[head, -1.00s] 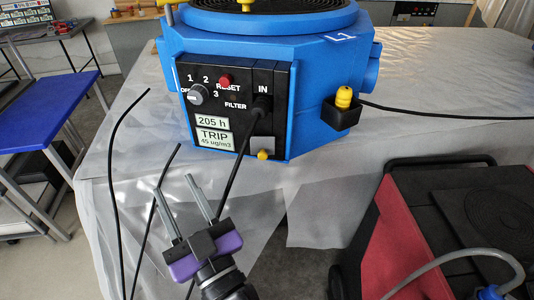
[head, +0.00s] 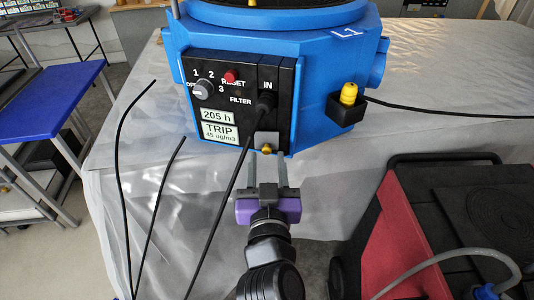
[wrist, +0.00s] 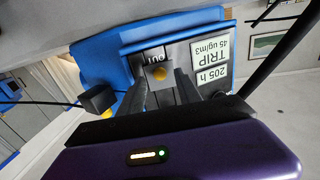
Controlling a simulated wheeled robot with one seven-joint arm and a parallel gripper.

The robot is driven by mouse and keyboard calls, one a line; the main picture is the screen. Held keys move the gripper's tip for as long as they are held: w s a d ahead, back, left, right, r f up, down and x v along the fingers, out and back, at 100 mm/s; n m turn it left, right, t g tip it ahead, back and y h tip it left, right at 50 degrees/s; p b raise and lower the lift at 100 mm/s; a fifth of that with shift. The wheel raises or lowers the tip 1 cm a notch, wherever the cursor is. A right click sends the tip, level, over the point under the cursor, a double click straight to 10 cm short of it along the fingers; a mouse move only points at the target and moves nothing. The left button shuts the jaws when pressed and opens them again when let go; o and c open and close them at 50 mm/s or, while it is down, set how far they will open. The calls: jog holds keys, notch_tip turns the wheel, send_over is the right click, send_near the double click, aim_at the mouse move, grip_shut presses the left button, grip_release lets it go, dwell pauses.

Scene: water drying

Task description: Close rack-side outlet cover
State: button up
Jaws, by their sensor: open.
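The blue unit (head: 325,90) stands on a sheet-covered table. Low on its black control panel, below the IN socket, is a small grey cover (head: 266,138) with a yellow knob (head: 266,150). In the wrist view, the grey cover's yellow knob (wrist: 159,72) shows beside upside-down OUT lettering. I cannot tell how far the cover stands off the panel. My gripper (head: 267,163) is open and empty, with its two fingers pointing at the knob from the front. In the wrist view, the knob appears between and just beyond the fingertips (wrist: 162,90).
A black cable (head: 235,180) runs down from the IN socket, left of my gripper. More black cables (head: 120,165) stand further left. A yellow plug sits in a black holder (head: 346,110) on the right. A red and black cart (head: 395,240) stands at lower right.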

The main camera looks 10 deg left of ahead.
aim_at(268, 142)
jog(key=shift+w+a, duration=0.1)
jog(key=shift+w, duration=0.7)
grip_shut()
jog(key=shift+f, duration=0.1)
jog(key=b, duration=0.1)
jog(key=m+h+b, duration=0.1)
jog(key=b, duration=0.1)
jog(key=shift+w+a+f+h+b, duration=0.15)
jog(key=shift+a+f+h+b, duration=0.1)
jog(key=shift+a+h+b, duration=0.05)
jog(key=m+h+b, duration=0.1)
jog(key=b, duration=0.1)
jog(key=m+h+b, duration=0.1)
jog(key=h+b, duration=0.1)
jog(key=b, duration=0.1)
jog(key=shift+w+a+r, duration=0.15)
jog(key=shift+w+a, duration=0.05)
jog(key=shift+a, duration=0.1)
jog(key=shift+r, duration=0.1)
